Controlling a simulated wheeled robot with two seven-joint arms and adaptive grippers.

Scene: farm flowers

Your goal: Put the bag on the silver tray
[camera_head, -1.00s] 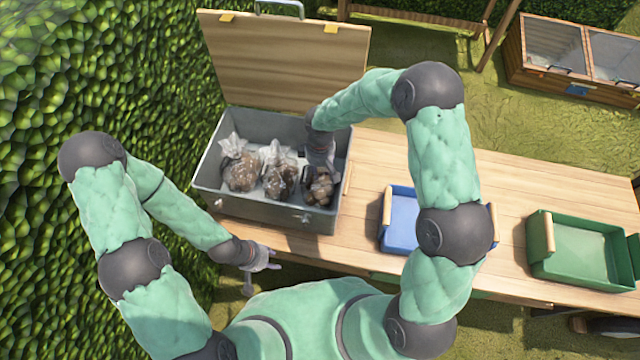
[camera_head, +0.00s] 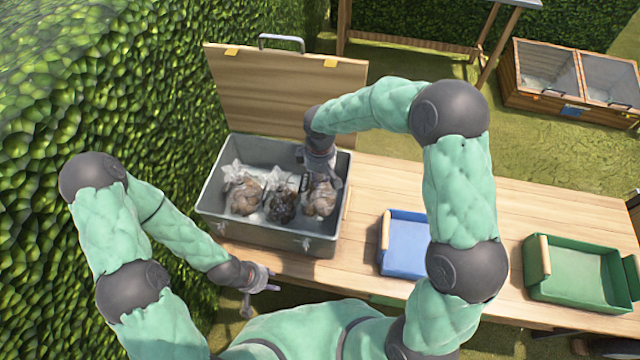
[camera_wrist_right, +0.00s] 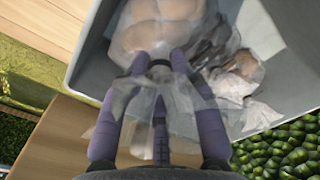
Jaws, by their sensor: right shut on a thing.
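Three clear bags of brown lumps are at a grey metal box (camera_head: 330,245): a left bag (camera_head: 243,195), a middle bag (camera_head: 283,207) and a right bag (camera_head: 321,200). My right gripper (camera_head: 322,172) is shut on the gathered neck of the right bag, which hangs at the box's right end. In the right wrist view the fingers (camera_wrist_right: 162,70) pinch the clear film above the brown lumps (camera_wrist_right: 155,30). My left gripper (camera_head: 262,284) is open and empty, in front of the box's left corner. I cannot make out a silver tray.
The box's wooden lid (camera_head: 285,95) stands open behind it. A blue tray (camera_head: 402,262) and a green tray (camera_head: 585,290) are further right on the wooden table (camera_head: 385,180). The tabletop between box and blue tray is clear. A hedge (camera_head: 60,110) borders the left.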

